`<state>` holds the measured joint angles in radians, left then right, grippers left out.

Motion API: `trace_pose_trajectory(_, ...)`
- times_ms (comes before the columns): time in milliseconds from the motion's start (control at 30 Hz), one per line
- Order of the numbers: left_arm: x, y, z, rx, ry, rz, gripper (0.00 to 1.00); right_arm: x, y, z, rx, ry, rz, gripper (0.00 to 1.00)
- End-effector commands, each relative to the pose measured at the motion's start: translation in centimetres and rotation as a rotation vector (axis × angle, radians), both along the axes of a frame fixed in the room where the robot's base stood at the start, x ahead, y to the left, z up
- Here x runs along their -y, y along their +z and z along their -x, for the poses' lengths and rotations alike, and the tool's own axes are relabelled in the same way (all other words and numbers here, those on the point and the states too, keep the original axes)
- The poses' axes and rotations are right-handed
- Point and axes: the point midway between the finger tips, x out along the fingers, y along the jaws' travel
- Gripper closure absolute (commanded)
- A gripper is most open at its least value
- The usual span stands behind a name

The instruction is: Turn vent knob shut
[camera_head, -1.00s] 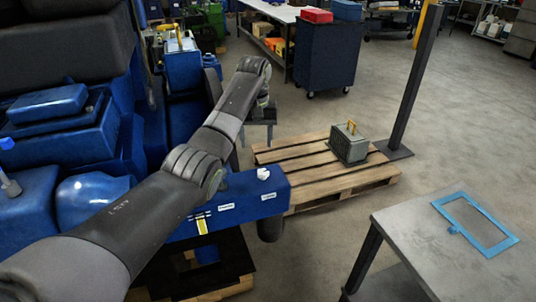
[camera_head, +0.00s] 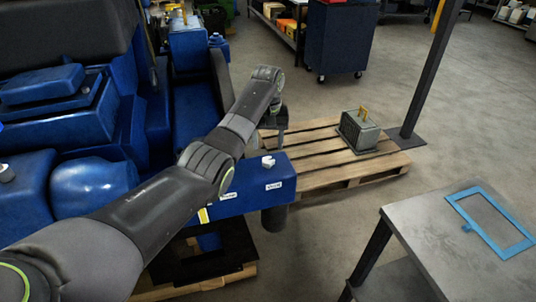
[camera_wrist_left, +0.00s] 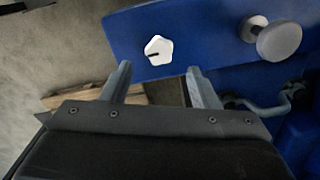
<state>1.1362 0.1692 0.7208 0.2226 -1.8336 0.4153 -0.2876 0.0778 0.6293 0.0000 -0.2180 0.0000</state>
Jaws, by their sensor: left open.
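A white star-shaped knob (camera_head: 268,162) sits on top of the blue box-shaped housing (camera_head: 245,194), near its right end. In the left wrist view the same knob (camera_wrist_left: 158,49) shows a dark slot mark and lies just beyond the fingertips, roughly centred between them. My left gripper (camera_wrist_left: 159,70) is open and empty, with its fingers apart from the knob. In the head view the gripper (camera_head: 278,117) hangs above and behind the knob, partly hidden by its wrist. My right gripper is not seen.
A wooden pallet (camera_head: 335,176) bearing a grey box (camera_head: 360,131) lies behind. A dark post (camera_head: 425,75) stands right. A grey table (camera_head: 440,245) holds a blue frame (camera_head: 490,222).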

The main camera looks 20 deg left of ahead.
Motion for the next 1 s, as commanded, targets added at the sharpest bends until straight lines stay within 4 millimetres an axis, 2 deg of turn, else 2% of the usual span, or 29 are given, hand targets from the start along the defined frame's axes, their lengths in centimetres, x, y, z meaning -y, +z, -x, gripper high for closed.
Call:
trace_pose_trajectory(133,0.0,-2.8,0.1,-0.005,-0.001,0.0,0.45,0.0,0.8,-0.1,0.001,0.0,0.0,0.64)
trace_pose_trajectory(300,0.0,-5.1,0.0,-0.002,-0.001,0.001,0.45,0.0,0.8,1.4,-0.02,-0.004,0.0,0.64)
trace_pose_trajectory(433,0.0,-5.8,0.0,-0.001,-0.001,0.0,0.45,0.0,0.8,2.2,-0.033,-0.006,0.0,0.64)
trace_pose_trajectory(733,0.0,-6.0,0.0,0.0,-0.001,0.0,0.45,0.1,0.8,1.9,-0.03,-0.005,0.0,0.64)
trace_pose_trajectory(1000,0.0,-6.0,0.0,0.0,-0.001,0.0,0.81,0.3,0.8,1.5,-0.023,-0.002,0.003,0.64)
